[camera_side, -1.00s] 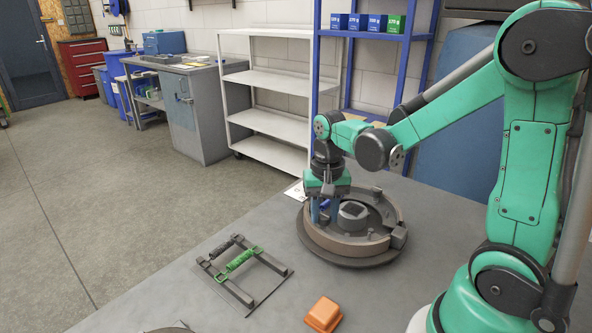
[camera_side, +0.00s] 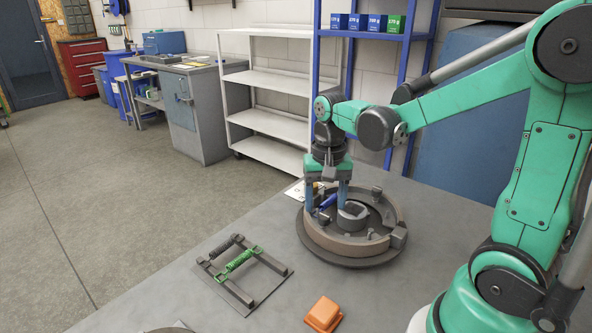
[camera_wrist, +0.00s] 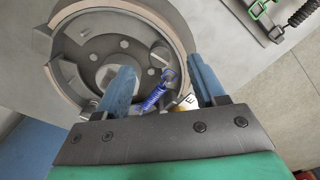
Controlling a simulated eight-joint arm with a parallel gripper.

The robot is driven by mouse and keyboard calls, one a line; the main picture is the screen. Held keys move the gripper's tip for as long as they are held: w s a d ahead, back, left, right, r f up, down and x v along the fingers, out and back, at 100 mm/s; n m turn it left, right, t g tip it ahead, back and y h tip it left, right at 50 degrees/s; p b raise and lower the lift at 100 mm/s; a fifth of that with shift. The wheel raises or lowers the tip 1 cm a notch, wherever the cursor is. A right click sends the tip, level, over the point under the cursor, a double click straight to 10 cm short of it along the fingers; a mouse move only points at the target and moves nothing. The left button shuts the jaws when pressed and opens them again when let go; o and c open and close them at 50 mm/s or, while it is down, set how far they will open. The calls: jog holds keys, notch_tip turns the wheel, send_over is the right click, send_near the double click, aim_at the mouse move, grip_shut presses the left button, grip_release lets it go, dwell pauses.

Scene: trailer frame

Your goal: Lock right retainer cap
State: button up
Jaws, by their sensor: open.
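A round brake assembly (camera_side: 352,248) with a curved brown rim lies on the grey table; its plate (camera_wrist: 110,50) fills the upper left of the wrist view. A blue spring (camera_wrist: 153,97) lies on it, and shows as a small blue piece in the side view (camera_side: 328,201). My gripper (camera_side: 325,207) is open above the left part of the assembly. In the wrist view its two blue fingers (camera_wrist: 157,68) stand apart, the spring in the gap between them in the picture. I cannot make out the right retainer cap for certain.
A frame with a green spring (camera_side: 238,262) and a black spring (camera_side: 224,247) lies left of the assembly. An orange block (camera_side: 323,313) sits in front. A white and yellow item (camera_wrist: 187,102) is partly hidden by my gripper. Bare table lies between frame and assembly.

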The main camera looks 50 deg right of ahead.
aim_at(323, 218)
jog(key=shift+r, duration=1.35)
jog(key=shift+a, duration=0.1)
jog(key=shift+s+a+r+n+t, duration=0.1)
jog(key=shift+a+r+n+t, duration=0.05)
jog(key=shift+a+n+t, duration=0.2)
jog(key=s+a+r+n+t, duration=0.1)
jog(key=a+n+t, duration=0.5)
jog(key=a+n, duration=0.1)
jog(key=shift+s+r+n, duration=0.2)
jog(key=shift+s+n, duration=0.05)
jog(key=shift+n, duration=0.4)
jog(key=shift+t, duration=0.25)
